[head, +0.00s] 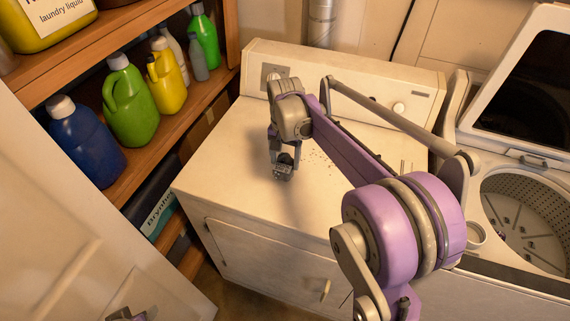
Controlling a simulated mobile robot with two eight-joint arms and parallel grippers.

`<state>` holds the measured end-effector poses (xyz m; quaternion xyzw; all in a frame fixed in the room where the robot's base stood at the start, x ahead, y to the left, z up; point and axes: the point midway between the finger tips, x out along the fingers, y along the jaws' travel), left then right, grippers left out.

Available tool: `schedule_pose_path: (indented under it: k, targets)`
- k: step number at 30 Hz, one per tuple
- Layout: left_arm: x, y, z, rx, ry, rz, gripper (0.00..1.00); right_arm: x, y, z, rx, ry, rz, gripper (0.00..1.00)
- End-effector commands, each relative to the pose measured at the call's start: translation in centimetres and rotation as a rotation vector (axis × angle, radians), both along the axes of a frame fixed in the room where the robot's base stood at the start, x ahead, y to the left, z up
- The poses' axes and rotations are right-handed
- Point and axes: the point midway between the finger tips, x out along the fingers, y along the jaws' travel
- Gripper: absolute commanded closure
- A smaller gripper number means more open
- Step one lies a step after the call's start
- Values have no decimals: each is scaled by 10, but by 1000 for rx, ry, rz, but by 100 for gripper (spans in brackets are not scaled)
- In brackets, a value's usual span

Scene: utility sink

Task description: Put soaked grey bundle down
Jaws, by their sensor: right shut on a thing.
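My right gripper (283,172) points down over the white top of the dryer-like appliance (225,165), left of the top's middle. It is shut on a small dark grey thing at its fingertips, which I take to be the soaked grey bundle. The fingers hide most of it, and its shape is hard to make out. I cannot tell whether it touches the top or hangs just above it. Of my left arm only a bit of purple and grey shows at the bottom edge; its gripper fingers are not visible.
An open top-loading washer (530,215) with a raised lid stands at right. Small dark specks dot the appliance top near my right gripper. Wooden shelves (115,190) at left hold a blue jug (85,140), a green jug (130,105) and other bottles. A pale panel fills the lower left.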

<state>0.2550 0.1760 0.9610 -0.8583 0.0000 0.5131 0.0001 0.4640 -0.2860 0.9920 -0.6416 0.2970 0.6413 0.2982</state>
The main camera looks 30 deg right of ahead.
Motion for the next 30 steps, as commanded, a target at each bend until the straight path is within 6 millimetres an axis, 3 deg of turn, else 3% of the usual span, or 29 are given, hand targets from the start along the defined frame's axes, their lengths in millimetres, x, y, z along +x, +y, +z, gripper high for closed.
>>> schedule_pose_path:
  k: [6,17,18,22,30]
  targets:
    - [-1,0,-1,0,1,0,50,0,0,-23,0,0,1,100]
    - [-2,0,-4,0,3,0,50,0,0,-27,0,0,1,100]
    - [-2,0,-4,0,3,0,50,0,0,-28,0,0,1,24]
    - [-1,0,-3,0,3,0,50,0,0,-27,0,0,1,0]
    - [-1,0,-2,0,1,0,50,0,0,-25,0,0,1,0]
